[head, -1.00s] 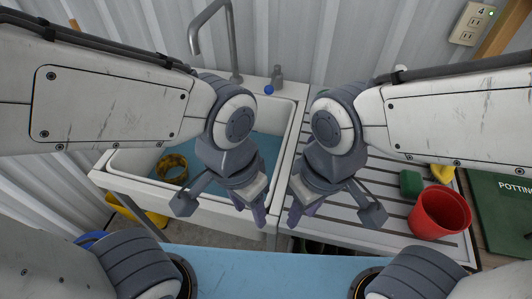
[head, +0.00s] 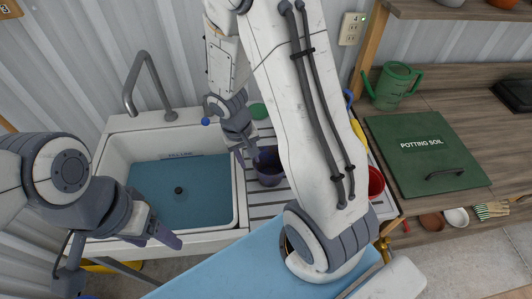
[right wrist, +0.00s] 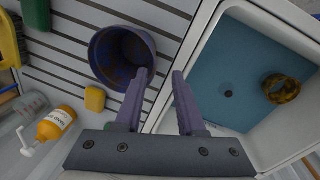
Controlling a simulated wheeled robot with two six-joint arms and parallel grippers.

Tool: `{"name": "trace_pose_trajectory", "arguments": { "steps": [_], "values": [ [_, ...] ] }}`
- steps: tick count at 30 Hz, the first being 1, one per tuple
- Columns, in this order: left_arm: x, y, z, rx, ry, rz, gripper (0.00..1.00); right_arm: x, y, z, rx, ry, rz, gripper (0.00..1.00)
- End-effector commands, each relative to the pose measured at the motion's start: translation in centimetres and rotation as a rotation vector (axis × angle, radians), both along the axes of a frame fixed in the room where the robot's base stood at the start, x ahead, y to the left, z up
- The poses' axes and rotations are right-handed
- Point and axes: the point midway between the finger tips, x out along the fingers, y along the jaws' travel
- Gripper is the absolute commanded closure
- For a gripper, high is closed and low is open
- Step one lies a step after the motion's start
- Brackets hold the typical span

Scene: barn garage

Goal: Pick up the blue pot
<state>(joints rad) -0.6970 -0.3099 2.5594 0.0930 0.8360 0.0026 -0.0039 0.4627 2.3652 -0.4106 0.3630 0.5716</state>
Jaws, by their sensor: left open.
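The blue pot (head: 269,169), dark blue-purple and open at the top, stands on the slatted drainboard right of the sink. It also shows in the right wrist view (right wrist: 117,50), upper left of centre. My right gripper (head: 246,154) is open at the sink side of the pot. In the right wrist view its fingers (right wrist: 163,76) are apart with nothing between them. One fingertip overlaps the pot's rim in the picture; I cannot tell whether it touches. My left gripper (head: 158,238) is open and empty at the sink's front edge.
The white sink (head: 240,196) has a tall grey faucet (head: 146,78) behind it. A red pot (head: 376,182) is partly hidden by my right arm. A soap bottle (right wrist: 57,124) and yellow sponge (right wrist: 95,98) stand near the blue pot.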

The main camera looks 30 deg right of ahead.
Motion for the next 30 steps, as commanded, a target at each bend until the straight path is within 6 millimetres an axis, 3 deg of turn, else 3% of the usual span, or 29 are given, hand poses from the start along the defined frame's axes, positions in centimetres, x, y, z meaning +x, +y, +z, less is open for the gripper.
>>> {"name": "trace_pose_trajectory", "arguments": {
  "steps": [3,9,17,24,30],
  "values": [
    [0.0,0.0,0.8,0.001,0.001,0.000,0.33,0.0,-1.3,-0.9,0.001,0.008,-0.046,0.61],
    [0.0,0.0,-0.4,0.001,0.001,0.000,0.33,0.0,-1.8,-4.4,0.002,0.009,-0.048,0.61],
    [0.0,0.0,-1.1,0.001,0.001,-0.001,0.33,0.1,-2.0,-6.4,0.001,0.006,-0.047,0.61],
    [0.0,0.0,-2.5,0.001,0.001,-0.001,0.33,0.3,-2.5,-10.1,0.003,0.007,-0.047,0.61],
    [0.0,0.0,-3.0,0.001,0.001,-0.002,0.33,0.3,-2.7,-11.1,0.002,0.004,-0.046,0.61]
  ]
}}
